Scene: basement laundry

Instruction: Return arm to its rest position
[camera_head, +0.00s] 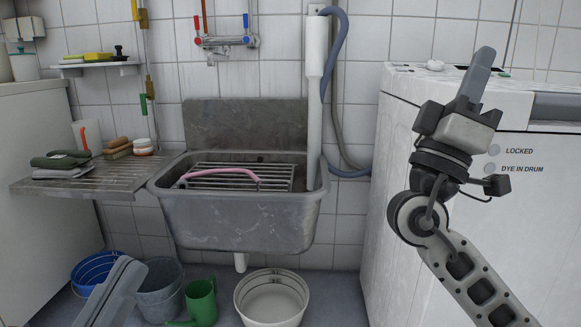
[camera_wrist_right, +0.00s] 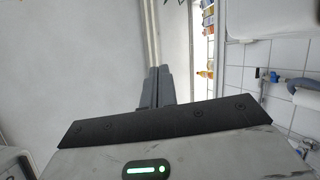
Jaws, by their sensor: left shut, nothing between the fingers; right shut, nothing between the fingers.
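My right arm comes in from the lower right of the head view. Its gripper (camera_head: 482,66) points up in front of the white machine (camera_head: 400,150). Its fingers are together and empty; they also show shut in the right wrist view (camera_wrist_right: 157,87). My left gripper (camera_head: 115,285) shows only in part at the bottom left of the head view, as a grey shape in front of the buckets. It is shut and I see nothing held in it. The rest of the left arm is out of view.
A metal sink (camera_head: 240,222) with a pink hose piece (camera_head: 222,173) on its rack stands against the tiled wall. Below are a blue bucket (camera_head: 92,268), a grey bucket (camera_head: 160,290), a green watering can (camera_head: 201,302) and a white basin (camera_head: 271,313). A slatted drainboard (camera_head: 95,187) is left.

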